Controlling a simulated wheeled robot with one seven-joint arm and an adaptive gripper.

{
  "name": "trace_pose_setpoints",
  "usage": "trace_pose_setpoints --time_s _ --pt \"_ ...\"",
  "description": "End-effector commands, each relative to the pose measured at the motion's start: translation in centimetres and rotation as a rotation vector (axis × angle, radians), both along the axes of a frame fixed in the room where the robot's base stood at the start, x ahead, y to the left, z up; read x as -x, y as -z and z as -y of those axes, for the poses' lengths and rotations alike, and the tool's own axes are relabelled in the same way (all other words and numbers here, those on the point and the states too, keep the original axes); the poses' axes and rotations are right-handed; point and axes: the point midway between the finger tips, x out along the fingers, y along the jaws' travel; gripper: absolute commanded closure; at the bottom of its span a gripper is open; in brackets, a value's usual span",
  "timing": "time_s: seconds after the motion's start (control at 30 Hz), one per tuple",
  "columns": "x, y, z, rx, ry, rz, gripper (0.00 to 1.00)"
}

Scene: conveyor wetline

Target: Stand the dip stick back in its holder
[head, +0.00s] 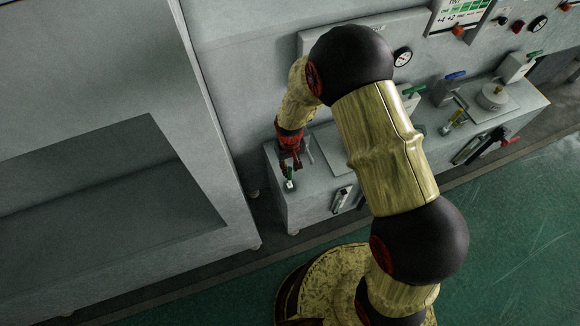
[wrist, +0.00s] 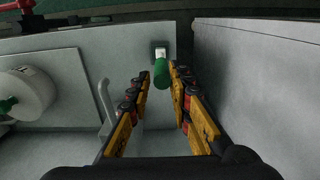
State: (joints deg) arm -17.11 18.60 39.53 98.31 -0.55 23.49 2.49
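The dip stick shows as a green grip (wrist: 161,74) at a small pale square holder (wrist: 160,50) on the grey bench top, in the wrist view. Its lower part is hidden, and I cannot tell how deep it sits. My gripper (wrist: 160,76) is open, with one finger on each side of the green grip. A narrow gap shows on the left; I cannot tell whether the right finger touches it. In the head view my gripper (head: 290,163) is low over the bench's left end, with the green grip (head: 290,173) just below it.
A tall grey cabinet (wrist: 255,75) stands close on the right in the wrist view. A grey bent handle (wrist: 107,105) is just left of my fingers, and a white round canister (wrist: 27,92) is farther left.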

Motion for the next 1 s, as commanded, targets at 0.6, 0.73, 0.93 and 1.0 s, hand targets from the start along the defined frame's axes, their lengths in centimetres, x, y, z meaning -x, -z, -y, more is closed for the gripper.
trace_pose_setpoints --time_s 0.6,0.73,0.93,1.0 --pt "0.0 -0.4 0.0 0.000 0.000 0.000 0.63" --pt "-0.1 -2.0 -0.1 -0.001 0.000 0.004 0.63" --pt "-0.1 -6.0 -0.1 -0.001 0.000 0.004 0.63" --pt "-0.2 -7.4 -0.1 -0.001 0.000 0.005 0.63"
